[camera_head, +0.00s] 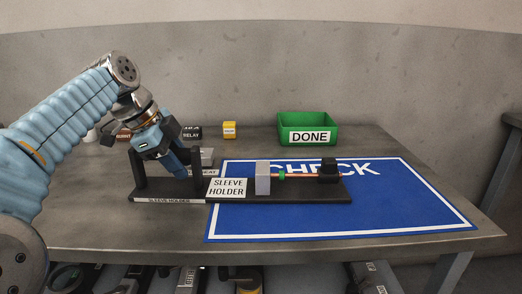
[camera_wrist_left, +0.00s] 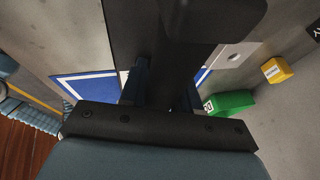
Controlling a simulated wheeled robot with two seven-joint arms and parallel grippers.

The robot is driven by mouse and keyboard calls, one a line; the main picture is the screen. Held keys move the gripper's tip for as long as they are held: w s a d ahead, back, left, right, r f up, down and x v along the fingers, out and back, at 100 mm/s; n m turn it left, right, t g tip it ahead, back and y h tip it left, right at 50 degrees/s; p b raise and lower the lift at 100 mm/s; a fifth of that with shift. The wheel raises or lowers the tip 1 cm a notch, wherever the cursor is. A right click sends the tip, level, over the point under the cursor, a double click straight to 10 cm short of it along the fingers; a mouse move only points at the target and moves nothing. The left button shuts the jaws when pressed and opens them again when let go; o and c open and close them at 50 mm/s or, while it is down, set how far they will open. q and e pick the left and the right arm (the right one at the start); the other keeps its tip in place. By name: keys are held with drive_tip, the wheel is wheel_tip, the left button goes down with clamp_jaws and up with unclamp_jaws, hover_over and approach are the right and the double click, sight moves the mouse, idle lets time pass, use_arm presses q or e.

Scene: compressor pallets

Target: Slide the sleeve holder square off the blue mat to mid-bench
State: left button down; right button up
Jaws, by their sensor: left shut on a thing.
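The sleeve holder (camera_head: 300,196) is a long black base with a white SLEEVE HOLDER label, a grey block, a black block and a copper rod with a green piece. Its right part lies over the blue CHECK mat (camera_head: 420,215); its left end, with upright black posts, is on bare bench left of the mat. My left gripper (camera_head: 172,160) is at that end between the posts, shut on the holder's dark handle part. In the left wrist view, the fingers (camera_wrist_left: 160,92) flank a dark bar, with the mat (camera_wrist_left: 85,88) behind. The exact contact is partly hidden. My right gripper is not in view.
A green DONE bin (camera_head: 308,135) stands behind the mat. A small yellow box (camera_head: 229,130) and a dark RELAY box (camera_head: 191,133) stand at the back. Bare bench (camera_head: 90,215) lies left of the holder. Several parts sit below the front edge.

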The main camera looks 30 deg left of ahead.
sight(153, 185)
use_arm(q)
drive_tip(key=s+a, duration=0.1)
drive_tip(key=s+a+p, duration=0.1)
drive_tip(key=a, duration=0.1)
drive_tip(key=s+a, duration=0.1)
drive_tip(key=a, duration=0.1)
drive_tip(key=shift+s+a+f, duration=0.15)
drive_tip(key=shift+s+a, duration=0.1)
drive_tip(key=c, duration=0.9)
unclamp_jaws()
drive_tip(key=shift+a+f, duration=0.1)
drive_tip(key=shift+c, duration=0.2)
drive_tip(key=shift+o, duration=1)
